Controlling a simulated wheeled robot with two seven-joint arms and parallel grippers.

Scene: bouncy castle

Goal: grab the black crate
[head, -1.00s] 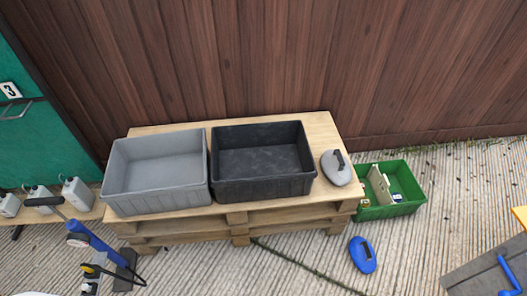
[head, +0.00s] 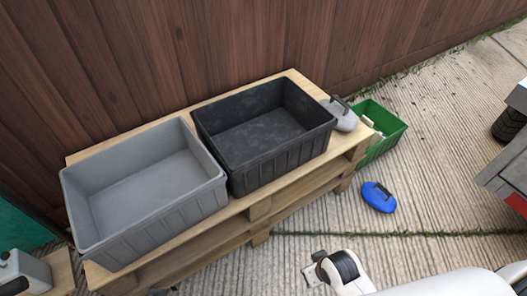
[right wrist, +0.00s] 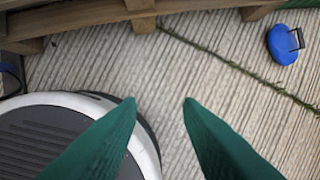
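The black crate (head: 278,160) stands upright and empty on a wooden pallet stack (head: 259,209), right of a grey crate (head: 150,222) in the head view. My right arm comes in at the bottom right of the head view, but its fingertips are out of that frame. In the right wrist view my right gripper (right wrist: 160,101) shows two green fingers held apart with only ground between them. The pallet's edge (right wrist: 115,14) is at the top of that view; the black crate is not in it. My left gripper is in neither view.
A grey handled object (head: 345,121) sits at the pallet's right end. A green crate (head: 385,143) and a blue handled object (head: 378,198) lie on the ground to the right. A brown wooden fence (head: 190,50) stands behind. Open ground lies in front of the pallet.

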